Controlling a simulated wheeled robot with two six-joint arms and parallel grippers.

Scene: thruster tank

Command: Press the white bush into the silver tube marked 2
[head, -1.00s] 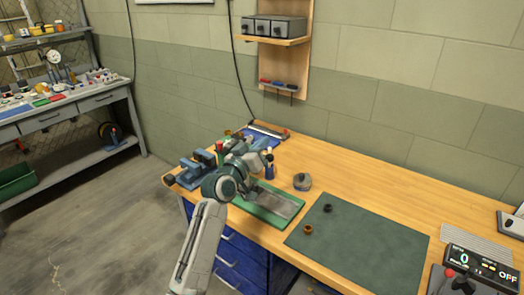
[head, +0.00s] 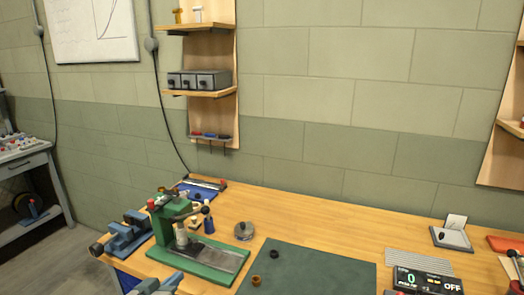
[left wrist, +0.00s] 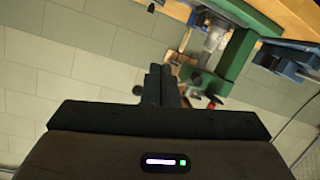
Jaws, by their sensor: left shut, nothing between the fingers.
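The green press (head: 162,222) stands at the left end of the wooden bench; its green base runs to the right under a grey plate (head: 215,257). A silver cylinder (head: 182,236) shows upright at the press, and again in the left wrist view (left wrist: 215,38). I cannot read a number on it, nor tell whether it is the tube marked 2 or part of the press. I cannot pick out the white bush. My left gripper (left wrist: 160,76) is shut and empty, short of the press in the left wrist view. My right gripper is not in view.
A blue vise (head: 125,232) is left of the press. A dark blue bottle (head: 208,224) and a grey round object (head: 243,231) stand behind and right. A dark green mat (head: 320,268) holds a brown and a black ring. A counter box (head: 425,280) is at the lower right.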

